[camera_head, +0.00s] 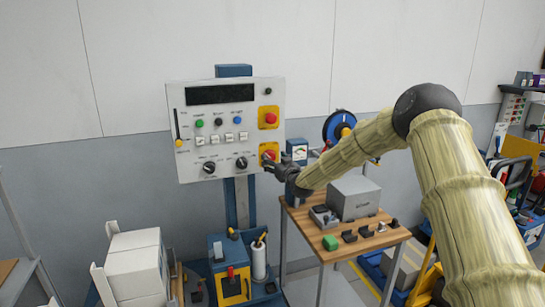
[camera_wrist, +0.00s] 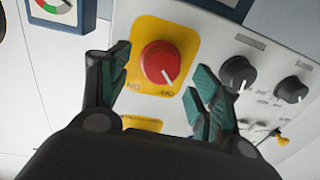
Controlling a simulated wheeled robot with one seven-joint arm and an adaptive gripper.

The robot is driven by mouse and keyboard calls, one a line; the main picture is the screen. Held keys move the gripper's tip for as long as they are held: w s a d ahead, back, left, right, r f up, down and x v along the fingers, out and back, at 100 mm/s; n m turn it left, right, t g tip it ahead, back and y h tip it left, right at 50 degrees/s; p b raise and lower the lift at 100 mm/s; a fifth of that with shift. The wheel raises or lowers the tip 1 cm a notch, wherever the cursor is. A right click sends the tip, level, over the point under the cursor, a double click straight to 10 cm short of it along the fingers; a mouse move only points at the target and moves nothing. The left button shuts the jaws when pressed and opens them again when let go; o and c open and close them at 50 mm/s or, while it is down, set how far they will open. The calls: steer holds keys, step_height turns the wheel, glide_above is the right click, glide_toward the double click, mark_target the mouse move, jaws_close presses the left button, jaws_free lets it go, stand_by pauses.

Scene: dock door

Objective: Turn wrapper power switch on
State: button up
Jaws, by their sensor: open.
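The wrapper's control panel (camera_head: 225,128) is a pale box on a blue post. Its power switch (camera_head: 269,155) is a red rotary knob on a yellow plate at the panel's lower right, partly hidden by my gripper (camera_head: 271,164). In the wrist view, the red power switch (camera_wrist: 159,63) shows large, with a white mark towards its lower right edge. My gripper (camera_wrist: 163,88) is open, with one finger on either side of the knob in this view. I cannot tell whether the fingers touch it.
A red button (camera_head: 270,118) on another yellow plate sits above the switch. Two black knobs (camera_head: 241,163) are to its left. A gauge box (camera_head: 297,150) stands close to the right. A wooden table (camera_head: 340,238) with a grey box is below my arm.

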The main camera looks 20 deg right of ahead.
mark_target(270, 157)
steer(key=shift+w+a+p, duration=0.15)
steer(key=shift+w+p, duration=0.2)
steer(key=shift+w, duration=0.9)
steer(key=shift+c, duration=0.5)
steer(key=c, duration=0.9)
